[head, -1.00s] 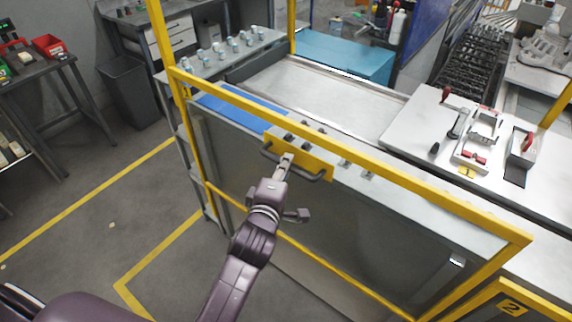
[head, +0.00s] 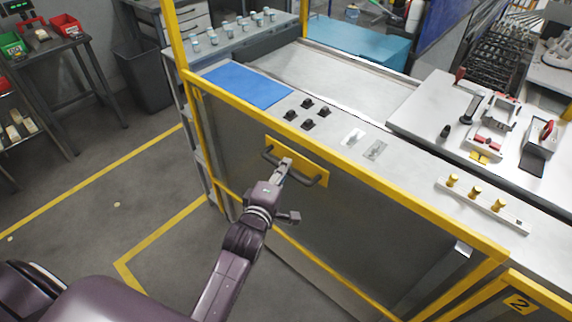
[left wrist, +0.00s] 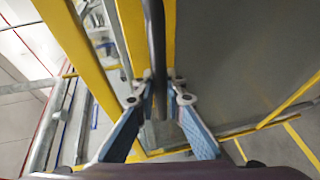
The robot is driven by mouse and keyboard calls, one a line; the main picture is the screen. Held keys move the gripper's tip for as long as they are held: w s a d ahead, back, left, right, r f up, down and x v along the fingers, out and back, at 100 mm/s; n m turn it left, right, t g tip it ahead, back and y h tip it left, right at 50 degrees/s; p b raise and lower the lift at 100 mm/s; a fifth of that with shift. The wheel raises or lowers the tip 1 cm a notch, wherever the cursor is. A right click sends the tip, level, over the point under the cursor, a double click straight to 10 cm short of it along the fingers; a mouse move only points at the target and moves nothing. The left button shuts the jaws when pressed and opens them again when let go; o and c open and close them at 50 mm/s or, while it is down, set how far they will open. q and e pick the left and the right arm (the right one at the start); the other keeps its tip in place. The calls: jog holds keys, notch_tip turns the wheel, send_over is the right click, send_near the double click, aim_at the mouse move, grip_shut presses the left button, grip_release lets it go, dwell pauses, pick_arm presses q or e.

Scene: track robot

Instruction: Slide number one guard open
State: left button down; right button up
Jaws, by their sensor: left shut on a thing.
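The guard is a yellow-framed dark panel (head: 345,235) on the front of the bench. A yellow plate (head: 312,158) near its top rail (head: 350,168) carries a dark bar handle (head: 315,183). My left gripper (head: 284,168) is shut on this handle near its left part. In the left wrist view the handle is a dark bar (left wrist: 155,35) running between the two fingertips of my left gripper (left wrist: 160,88). The guard's top rail sits at about the bench front edge. My right gripper is not in view.
A neighbouring yellow frame with a "2" plate (head: 520,304) stands at lower right. The bench top has a blue mat (head: 245,84), black knobs (head: 308,103) and a strip with brass-coloured pegs (head: 475,191). A yellow post (head: 175,40) rises at left. Floor at left is clear.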

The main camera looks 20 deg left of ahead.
pick_arm(q)
jog(key=shift+f+b, duration=0.35)
jog(key=shift+f, duration=1.2)
jog(key=c, duration=2)
grip_release()
jog(key=shift+r, duration=0.1)
jog(key=shift+o, duration=0.2)
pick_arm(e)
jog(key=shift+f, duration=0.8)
pick_arm(q)
jog(key=s+r, duration=0.2)
jog(key=s, duration=1)
jog(key=shift+d, duration=0.35)
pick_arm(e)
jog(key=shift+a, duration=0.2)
